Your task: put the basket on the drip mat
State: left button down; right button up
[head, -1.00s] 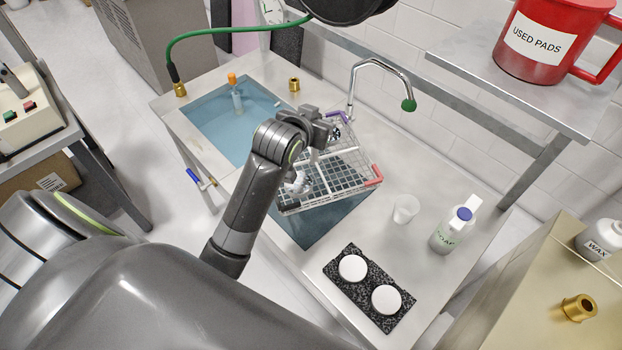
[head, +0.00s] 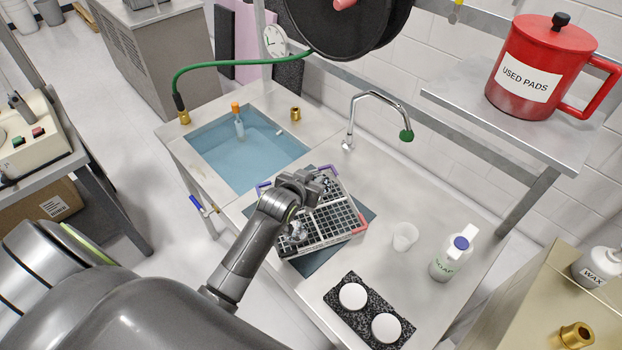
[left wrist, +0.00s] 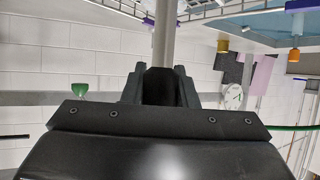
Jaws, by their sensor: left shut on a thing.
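The wire basket (head: 338,232), with a dark grid floor and red and purple corner pieces, is at the middle of the counter in the head view. My left gripper (head: 316,184) is shut on its pale handle bar, which stands between the jaws in the left wrist view (left wrist: 164,40). The blue-grey drip mat (head: 322,257) lies under the basket and shows along its near and right edges. The mat's far part is hidden. I cannot tell whether the basket touches the mat. My right gripper is not in view.
A water-filled basin (head: 230,165) is left of the basket. A faucet (head: 350,125) stands behind it. A white cup (head: 405,236), a soap bottle (head: 452,260) and a black slab with two white discs (head: 337,303) are to the right and front. A shelf (head: 490,125) overhangs at the right.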

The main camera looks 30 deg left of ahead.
pick_arm(q)
jog(key=shift+f, duration=0.15)
jog(key=c, duration=1.1)
grip_release()
jog(key=shift+c, duration=0.2)
jog(key=shift+s+r, duration=0.3)
jog(key=shift+s, duration=0.3)
jog(key=b+v, duration=0.1)
jog(key=v, duration=0.9)
jog(key=shift+s+r, duration=0.25)
jog(key=shift+s, duration=0.1)
jog(key=shift+d, duration=0.1)
